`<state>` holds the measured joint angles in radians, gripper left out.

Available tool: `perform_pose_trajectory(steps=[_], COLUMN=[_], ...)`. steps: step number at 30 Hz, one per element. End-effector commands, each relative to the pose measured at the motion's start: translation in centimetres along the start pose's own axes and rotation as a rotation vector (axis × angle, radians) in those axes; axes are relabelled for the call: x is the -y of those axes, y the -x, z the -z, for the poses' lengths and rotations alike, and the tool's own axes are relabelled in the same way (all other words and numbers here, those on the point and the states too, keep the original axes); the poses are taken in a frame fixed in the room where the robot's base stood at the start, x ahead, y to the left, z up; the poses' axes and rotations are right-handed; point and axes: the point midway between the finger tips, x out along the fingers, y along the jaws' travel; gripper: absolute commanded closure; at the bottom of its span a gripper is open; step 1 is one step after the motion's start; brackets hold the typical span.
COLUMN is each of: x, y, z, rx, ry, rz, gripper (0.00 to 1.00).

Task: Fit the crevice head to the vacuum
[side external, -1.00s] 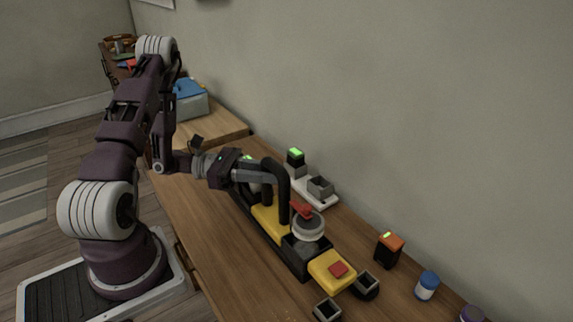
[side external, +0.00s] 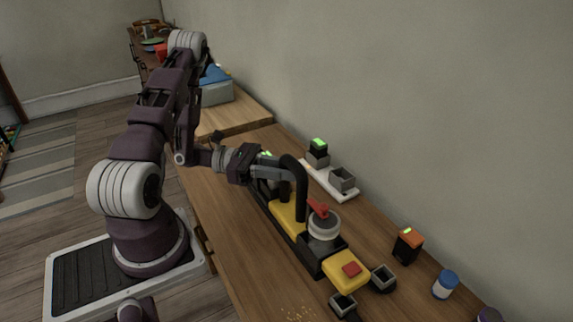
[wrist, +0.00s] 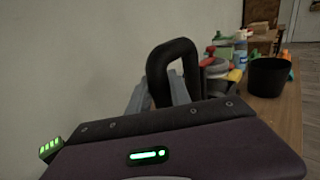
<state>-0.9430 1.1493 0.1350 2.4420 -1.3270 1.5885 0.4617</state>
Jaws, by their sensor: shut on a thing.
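The vacuum is a long black and yellow body (side external: 289,215) lying along the table, with a grey round part and red lever (side external: 318,208) on top. Its tall black loop handle (side external: 301,190) rises at the near end of my gripper (side external: 283,172). My gripper is shut on this handle; the loop also shows beyond the jaws in the wrist view (wrist: 173,60). A yellow block with a red button (side external: 347,270) is at the vacuum's front end. Two dark open-ended pieces (side external: 383,278) (side external: 343,304) lie by it; I cannot tell which is the crevice head or whether either is attached.
A white charger base (side external: 336,187) with a green-lit battery (side external: 318,148) stands by the wall. An orange-topped battery (side external: 407,244) and a blue-capped jar (side external: 445,284) stand to the right. Crumbs (side external: 298,313) lie on the front table. A dark bin (wrist: 268,77) shows in the wrist view.

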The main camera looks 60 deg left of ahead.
Motion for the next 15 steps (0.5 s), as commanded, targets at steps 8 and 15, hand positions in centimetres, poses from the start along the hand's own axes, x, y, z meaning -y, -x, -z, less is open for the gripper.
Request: perform_pose_trajectory(steps=[8, 15], x=[0.0, 0.0], y=[0.0, 0.0], z=[1.4, 2.7], rx=[0.005, 0.005], ry=[0.0, -0.001], rz=[0.0, 0.0], gripper=[1.0, 1.0])
